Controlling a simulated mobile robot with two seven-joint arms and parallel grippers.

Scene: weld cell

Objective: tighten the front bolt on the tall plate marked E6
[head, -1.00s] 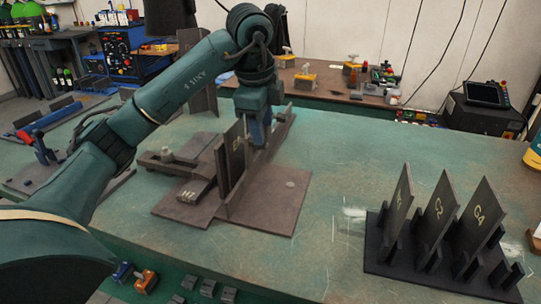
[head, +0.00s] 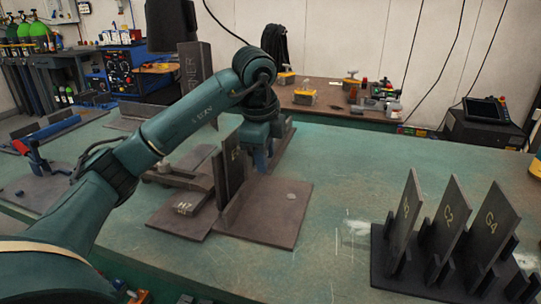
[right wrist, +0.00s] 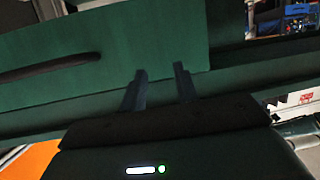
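The tall dark plate (head: 229,172) stands upright on a flat brown base plate (head: 270,230). Only an "E" of its yellow mark reads clearly; my left arm covers part of its top. My left gripper (head: 262,164) points down just right of the tall plate, above the base plate. Its blue fingers overlap in the view, so their gap is unclear. I cannot make out the front bolt. My right gripper (right wrist: 160,85) is open and empty in the right wrist view, its two fingers apart before a green surface.
A low plate marked H7 (head: 183,209) and a clamp arm (head: 178,177) lie left of the tall plate. A black rack (head: 385,264) holds upright plates, including C2 (head: 447,215) and G4 (head: 487,220). The green table (head: 335,190) is clear between rack and base plate.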

